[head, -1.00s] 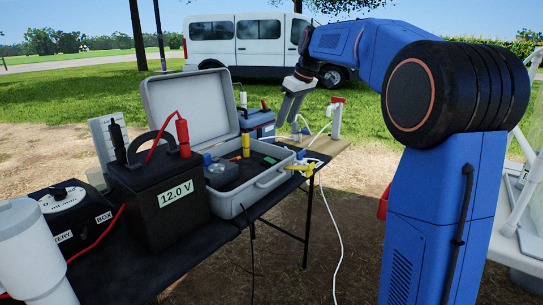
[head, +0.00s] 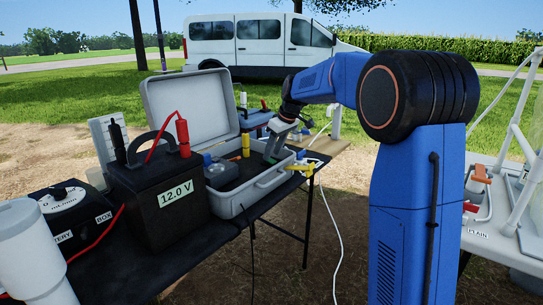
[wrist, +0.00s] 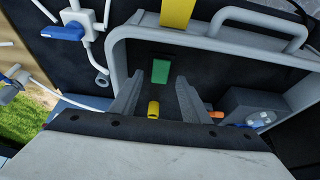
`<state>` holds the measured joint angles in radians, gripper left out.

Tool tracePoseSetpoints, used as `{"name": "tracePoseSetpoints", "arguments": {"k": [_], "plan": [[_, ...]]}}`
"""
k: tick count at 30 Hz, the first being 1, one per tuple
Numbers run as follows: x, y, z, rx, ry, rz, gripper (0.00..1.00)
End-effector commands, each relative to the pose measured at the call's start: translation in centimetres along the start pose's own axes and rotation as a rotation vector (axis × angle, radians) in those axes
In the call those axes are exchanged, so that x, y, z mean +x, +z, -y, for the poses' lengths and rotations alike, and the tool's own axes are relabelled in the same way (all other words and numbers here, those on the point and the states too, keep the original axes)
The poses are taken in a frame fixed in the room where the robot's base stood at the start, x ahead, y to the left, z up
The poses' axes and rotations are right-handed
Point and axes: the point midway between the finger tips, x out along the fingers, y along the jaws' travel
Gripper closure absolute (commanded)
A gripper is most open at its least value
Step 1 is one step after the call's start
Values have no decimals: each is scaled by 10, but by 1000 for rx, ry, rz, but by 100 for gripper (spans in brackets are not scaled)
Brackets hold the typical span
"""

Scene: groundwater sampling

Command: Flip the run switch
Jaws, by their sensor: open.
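My gripper (head: 272,156) is over the right part of the open grey case (head: 250,203). In the wrist view my gripper (wrist: 157,96) points down into the case, its two grey fingers apart with nothing held. A yellow cylinder (wrist: 153,108) shows in the gap between the fingers, and a green block (wrist: 160,70) lies just beyond. I cannot tell whether the fingers touch anything. A dark box (wrist: 252,107) with blue and orange parts sits to the right of the fingers. I cannot pick out the run switch for certain in either view.
A black 12.0 V battery (head: 155,195) with red and black clamps stands left of the case. The raised case lid (head: 190,105) is behind. A white cable (head: 338,220) hangs off the table's right side.

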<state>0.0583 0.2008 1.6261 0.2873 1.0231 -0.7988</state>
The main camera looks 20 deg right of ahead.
Motion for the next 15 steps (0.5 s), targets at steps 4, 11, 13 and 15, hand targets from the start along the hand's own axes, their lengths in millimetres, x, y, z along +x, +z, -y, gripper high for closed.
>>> {"name": "tracePoseSetpoints", "arguments": {"k": [4, 11, 13, 15], "plan": [[15, 0, 0, 0, 0, 0, 58], [22, 0, 0, 0, 0, 0, 58], [22, 0, 0, 0, 0, 0, 58], [22, 0, 0, 0, 0, 0, 58]]}}
